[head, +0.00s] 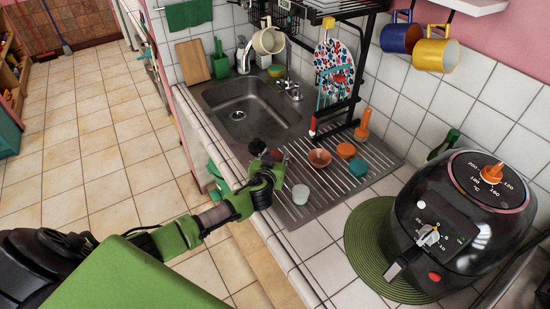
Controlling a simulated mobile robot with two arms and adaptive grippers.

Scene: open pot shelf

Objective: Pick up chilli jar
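I cannot pick out a chilli jar for certain in the head view. My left gripper (268,157), green and black, reaches in from the left over the edge between the sink and the drainboard. A small reddish patch shows at its tip, too small to tell what it is. Its fingers are too small and overlapped to tell whether they are open or shut. A white cup (301,194) stands on the drainboard just right of and below the gripper. A terracotta bowl (320,158) and an orange-topped round item (346,150) are farther right. My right gripper is out of view.
A steel sink (238,112) lies beyond the gripper, with a ribbed drainboard (372,165) to its right. A black air fryer (466,222) on a green round mat (369,249) fills the right counter. A dark rack and hanging mugs (436,54) are above. A green bottle (446,142) stands behind the fryer.

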